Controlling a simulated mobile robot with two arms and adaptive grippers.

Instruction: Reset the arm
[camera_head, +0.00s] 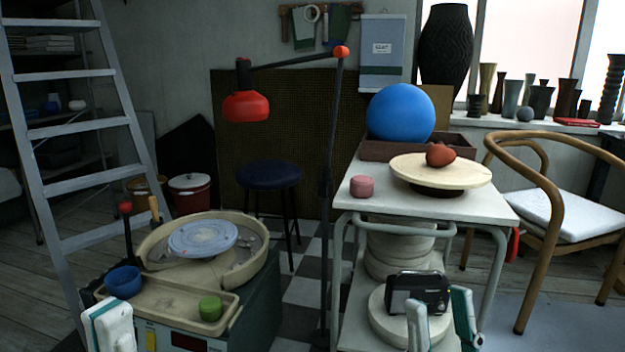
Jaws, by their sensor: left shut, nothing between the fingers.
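My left gripper (109,326) is at the bottom left, in front of the pottery wheel's front tray. Its white and teal fingers are together, with nothing seen between them. My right gripper (441,322) is at the bottom right, in front of the white table's lower shelf. Its two fingers stand apart and the space between them looks empty. A dark radio (418,292) shows behind the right fingers. The lower parts of both grippers are cut off by the picture's edge.
The pottery wheel (202,238) has a blue bowl (123,282) and a green cylinder (210,308) at its front. The white table (465,207) holds a pink cylinder (362,187) and a round board (468,174) with a reddish object. A lamp post (326,230) stands between.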

